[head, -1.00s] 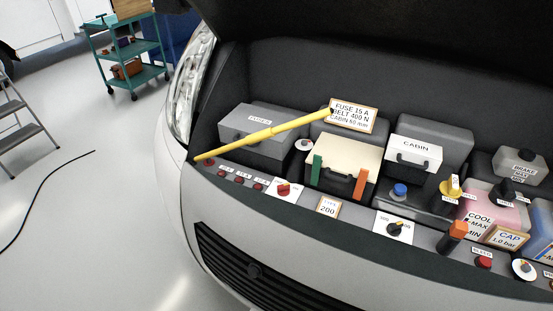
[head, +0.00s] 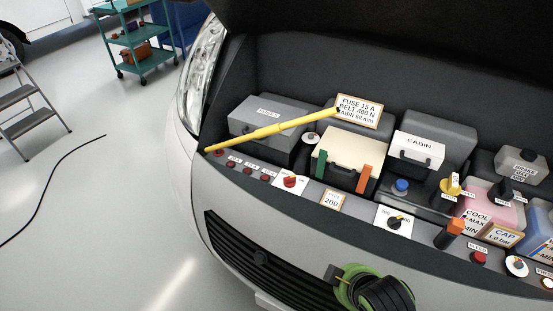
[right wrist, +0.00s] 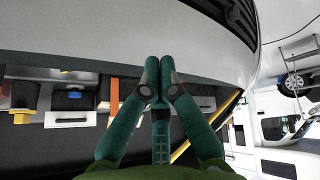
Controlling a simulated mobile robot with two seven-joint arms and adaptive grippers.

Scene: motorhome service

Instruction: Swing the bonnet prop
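The yellow bonnet prop (head: 270,131) lies slanted over the front of the engine bay in the head view. Its lower left end is at the front rail near the headlamp; its dark-tipped end is by the fuse/belt/cabin card. Part of it shows in the right wrist view (right wrist: 181,150), behind my fingers. The raised bonnet (head: 400,22) is dark overhead. My right gripper (right wrist: 159,66) has its teal fingertips together, with nothing seen between them. In the head view it is at the bottom, in front of the grille, apart from the prop. My left gripper is out of view.
The bay holds a fuse box (head: 262,117), a cream-lidded box (head: 349,146), a cabin filter box (head: 417,150) and a pink coolant tank (head: 487,215). Knobs and switches line the front rail. A teal trolley (head: 140,38), step ladder (head: 30,97) and floor cable (head: 52,192) stand left.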

